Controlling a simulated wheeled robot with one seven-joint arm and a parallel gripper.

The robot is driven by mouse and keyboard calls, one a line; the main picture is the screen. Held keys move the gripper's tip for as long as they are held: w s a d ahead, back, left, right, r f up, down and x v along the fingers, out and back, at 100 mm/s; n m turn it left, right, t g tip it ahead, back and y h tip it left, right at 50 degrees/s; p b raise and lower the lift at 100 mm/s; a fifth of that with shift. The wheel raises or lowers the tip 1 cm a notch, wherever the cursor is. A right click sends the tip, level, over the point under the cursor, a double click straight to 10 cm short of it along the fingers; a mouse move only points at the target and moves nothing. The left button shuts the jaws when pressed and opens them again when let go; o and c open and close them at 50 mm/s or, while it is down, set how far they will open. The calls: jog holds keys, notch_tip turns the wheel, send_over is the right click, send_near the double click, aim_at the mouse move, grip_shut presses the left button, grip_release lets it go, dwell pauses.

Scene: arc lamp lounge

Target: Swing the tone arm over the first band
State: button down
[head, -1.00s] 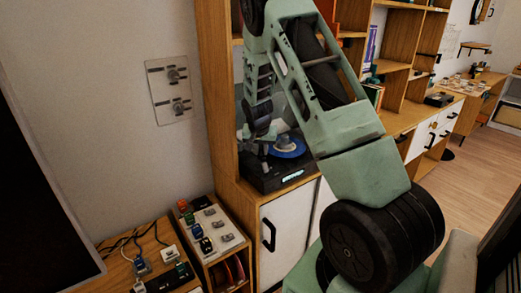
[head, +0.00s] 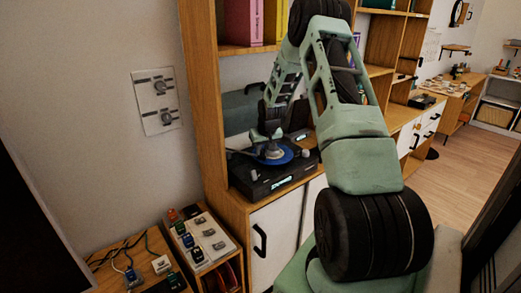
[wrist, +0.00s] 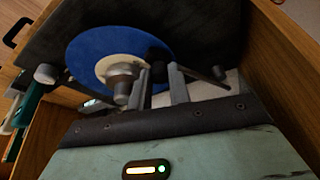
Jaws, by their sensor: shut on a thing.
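The black turntable (head: 262,184) sits on the wooden cabinet, with a blue record (head: 284,158) on it. In the wrist view the blue record (wrist: 88,52) has a pale centre label and a silver knob (wrist: 122,76) over its middle. My gripper (wrist: 158,72) is low over the record's near side, its two grey fingers closed around a small dark part that looks like the tone arm (wrist: 206,74). My fingers hide much of it. Which band it is over cannot be told. In the head view my gripper (head: 268,138) is over the record, its fingertips unclear.
A wooden shelf side (head: 203,115) stands close left of the turntable, and a shelf with pink and yellow books (head: 245,22) is above. A low unit with switches (head: 198,238) stands at the front left. A wall plate with knobs (head: 156,100) is at the left.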

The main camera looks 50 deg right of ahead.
jog(key=shift+d, duration=0.1)
jog(key=c, duration=1.3)
grip_release()
jog(key=b+v, duration=0.2)
jog(key=v, duration=1.5)
jog(key=shift+s+r, duration=0.1)
